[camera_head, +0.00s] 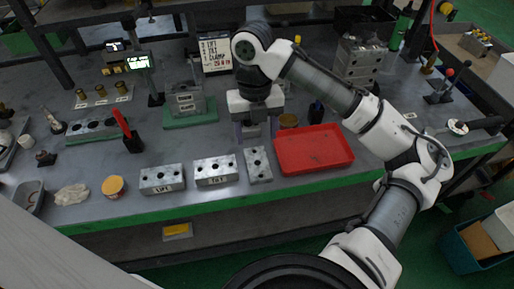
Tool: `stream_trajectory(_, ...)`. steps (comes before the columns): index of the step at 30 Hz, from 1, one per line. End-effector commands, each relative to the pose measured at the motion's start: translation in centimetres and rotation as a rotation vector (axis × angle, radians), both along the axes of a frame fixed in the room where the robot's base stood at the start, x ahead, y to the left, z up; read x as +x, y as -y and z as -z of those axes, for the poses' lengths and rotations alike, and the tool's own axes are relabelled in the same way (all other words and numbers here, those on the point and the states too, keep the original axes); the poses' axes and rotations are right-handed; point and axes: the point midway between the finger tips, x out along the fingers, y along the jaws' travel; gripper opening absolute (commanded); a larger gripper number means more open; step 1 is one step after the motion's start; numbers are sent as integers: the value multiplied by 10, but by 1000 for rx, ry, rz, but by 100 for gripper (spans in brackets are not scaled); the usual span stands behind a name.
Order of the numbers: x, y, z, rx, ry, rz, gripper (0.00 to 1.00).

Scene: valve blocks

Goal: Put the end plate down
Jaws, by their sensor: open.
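My gripper (255,132) points down over the middle of the bench, with its fingers apart. A small grey piece (252,131) shows between the fingers; it may be the end plate, but I cannot tell for certain, nor whether it touches the bench. In front of the gripper, a grey metal block with holes (258,164) lies near the bench's front edge. To its left are a block labelled TRY (215,170) and a block labelled LIFT (162,179). A grey block assembly (187,103) stands on a green base to the left of the gripper.
A red tray (313,149) sits close right of the gripper. A sign (215,52) stands behind it. A black holder with a red-handled tool (132,142) is at left. Stacked grey blocks (359,60) stand back right. The bench has a green front edge (205,209).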

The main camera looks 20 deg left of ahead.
Motion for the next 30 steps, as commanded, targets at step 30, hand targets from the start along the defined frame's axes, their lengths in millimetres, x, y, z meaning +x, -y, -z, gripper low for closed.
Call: stream_trajectory(30, 3, -2, -29, 0, -1, -1, 61)
